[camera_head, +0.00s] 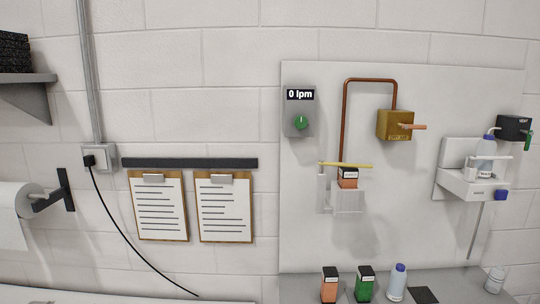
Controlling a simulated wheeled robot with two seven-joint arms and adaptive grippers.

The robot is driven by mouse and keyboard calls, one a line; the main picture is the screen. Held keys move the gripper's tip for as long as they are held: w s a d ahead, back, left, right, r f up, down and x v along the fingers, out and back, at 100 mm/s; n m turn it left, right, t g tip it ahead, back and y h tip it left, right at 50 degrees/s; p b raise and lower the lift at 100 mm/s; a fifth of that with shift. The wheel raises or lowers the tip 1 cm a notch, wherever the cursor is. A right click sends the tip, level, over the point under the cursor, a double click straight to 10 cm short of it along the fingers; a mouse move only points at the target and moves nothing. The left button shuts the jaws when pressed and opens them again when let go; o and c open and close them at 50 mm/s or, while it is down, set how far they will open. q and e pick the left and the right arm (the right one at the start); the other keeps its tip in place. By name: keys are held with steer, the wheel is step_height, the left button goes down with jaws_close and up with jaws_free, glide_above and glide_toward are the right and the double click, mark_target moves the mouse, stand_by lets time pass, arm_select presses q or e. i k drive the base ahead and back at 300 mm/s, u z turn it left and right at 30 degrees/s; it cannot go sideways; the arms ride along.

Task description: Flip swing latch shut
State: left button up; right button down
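No part labelled as a swing latch can be read, so I cannot tell for sure which part it is. A thin yellow bar (345,165) lies nearly level across the top of a clear bracket (347,201) on the white wall panel. An orange and black box (347,178) sits in that bracket, under the bar. A white holder (474,184) at the right has a pale bar across a bottle (486,151) and a blue block (501,195) at its lower right. Neither of my grippers shows.
A green knob (300,122) sits under a "0 lpm" display. A brass block (395,125) joins a copper pipe (345,118). On the ledge below stand an orange box (330,285), a green box (364,285) and a white bottle (396,283). Clipboards (158,205) hang left.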

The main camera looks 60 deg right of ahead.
mark_target(322, 163)
steer(key=u, duration=0.4)
steer(key=k, duration=1.4)
steer(key=z, duration=2.45)
